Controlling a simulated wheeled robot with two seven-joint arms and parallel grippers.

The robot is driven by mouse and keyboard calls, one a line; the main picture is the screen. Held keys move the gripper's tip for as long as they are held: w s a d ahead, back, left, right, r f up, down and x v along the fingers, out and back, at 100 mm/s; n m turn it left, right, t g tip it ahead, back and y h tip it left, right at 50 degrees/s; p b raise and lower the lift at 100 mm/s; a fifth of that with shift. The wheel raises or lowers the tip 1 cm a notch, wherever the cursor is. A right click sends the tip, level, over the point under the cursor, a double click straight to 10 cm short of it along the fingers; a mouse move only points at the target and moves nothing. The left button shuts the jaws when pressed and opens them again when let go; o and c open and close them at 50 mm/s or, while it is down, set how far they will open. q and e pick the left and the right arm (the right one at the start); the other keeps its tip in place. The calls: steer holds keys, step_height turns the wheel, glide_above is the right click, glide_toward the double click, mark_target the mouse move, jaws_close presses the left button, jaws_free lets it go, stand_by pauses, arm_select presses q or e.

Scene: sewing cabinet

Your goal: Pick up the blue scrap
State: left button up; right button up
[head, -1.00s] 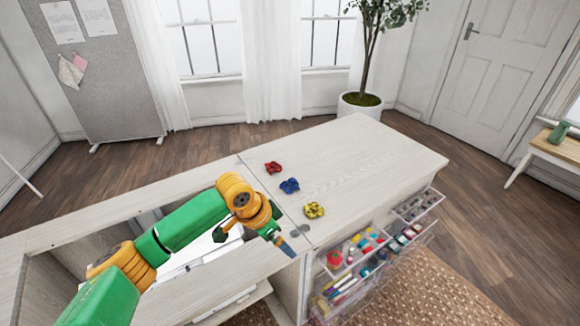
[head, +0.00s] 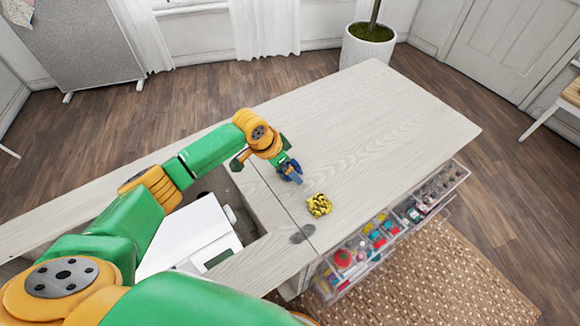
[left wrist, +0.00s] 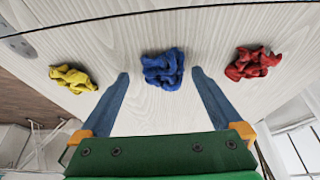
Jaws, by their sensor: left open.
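The blue scrap (left wrist: 163,69) is a crumpled piece of cloth on the pale wooden cabinet top (head: 375,120). In the left wrist view it lies between and just past the tips of my left gripper (left wrist: 160,73), which is open and empty. In the head view the left gripper (head: 292,177) is over the blue scrap (head: 286,169) and partly hides it. I cannot tell whether the fingers touch the scrap or the cabinet top. My right gripper is not in view.
A yellow scrap (head: 319,205) lies nearer the front edge, and a red scrap (left wrist: 253,63) lies on the other side of the blue one. Open clear drawers (head: 375,235) hold sewing supplies. A white machine (head: 190,237) sits in the cabinet opening. The right part of the top is clear.

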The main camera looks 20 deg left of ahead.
arm_select(q)
steer(key=shift+w+f, duration=0.3)
steer(key=shift+f, duration=0.05)
steer(key=shift+s+r, duration=0.1)
steer(key=shift+s, duration=0.05)
steer(key=c, duration=1.4)
steer(key=shift+c, duration=0.2)
steer(key=shift+r, duration=0.1)
